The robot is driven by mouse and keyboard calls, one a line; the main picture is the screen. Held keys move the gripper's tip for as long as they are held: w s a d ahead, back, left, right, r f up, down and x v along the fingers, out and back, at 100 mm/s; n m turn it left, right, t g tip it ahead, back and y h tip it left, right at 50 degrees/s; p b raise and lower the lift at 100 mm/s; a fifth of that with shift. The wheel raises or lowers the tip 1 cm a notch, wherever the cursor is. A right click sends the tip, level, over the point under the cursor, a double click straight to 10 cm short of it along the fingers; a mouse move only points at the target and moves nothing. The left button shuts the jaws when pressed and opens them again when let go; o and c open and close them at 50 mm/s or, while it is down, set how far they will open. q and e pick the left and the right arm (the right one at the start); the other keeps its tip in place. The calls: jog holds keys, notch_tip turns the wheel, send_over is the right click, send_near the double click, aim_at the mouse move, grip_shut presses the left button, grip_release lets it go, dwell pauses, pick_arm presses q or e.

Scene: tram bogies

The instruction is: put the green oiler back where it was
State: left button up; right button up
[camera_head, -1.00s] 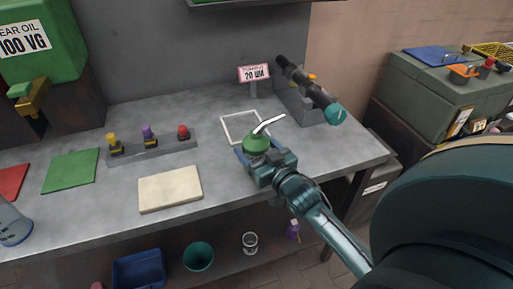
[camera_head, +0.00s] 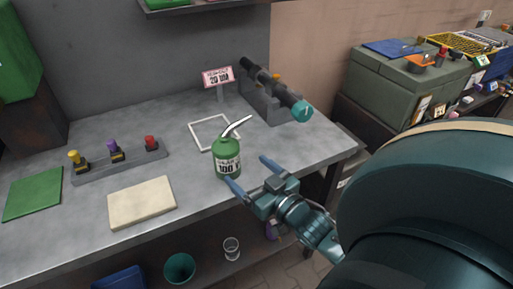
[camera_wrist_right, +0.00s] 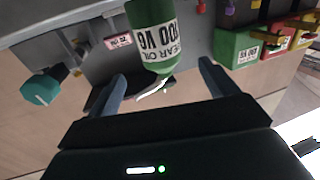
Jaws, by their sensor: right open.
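The green oiler (camera_head: 228,158), with a bent metal spout and a white label, stands upright on the grey bench (camera_head: 100,215). It stands just in front of a white square outline (camera_head: 193,135) on the bench top, not inside it. My right gripper (camera_head: 246,171) is open and empty at the bench's front edge, its fingers just right of the oiler's lower part. In the right wrist view, upside down, the oiler (camera_wrist_right: 155,35) shows ahead between the open fingers (camera_wrist_right: 162,80). My left gripper is not in view.
A small sign (camera_head: 218,77) and a rack holding a dark tool with a teal end (camera_head: 301,110) stand behind. A cream pad (camera_head: 142,202), a green pad (camera_head: 33,194) and a holder with coloured knobs (camera_head: 120,160) lie left. A teal bucket (camera_head: 180,268) is below.

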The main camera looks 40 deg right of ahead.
jog(key=s+a+f+n+g+y, duration=0.1)
jog(key=s+a+f+g+y, duration=0.1)
jog(key=a+f, duration=0.5)
jog(key=s+a+f+n+g+y, duration=0.2)
jog(key=s+a+f+g, duration=0.3)
jog(key=s+a+f, duration=0.2)
jog(key=a, duration=0.2)
jog(key=shift+a+f, duration=0.15)
jog(key=shift+a, duration=0.25)
jog(key=shift+s, duration=0.1)
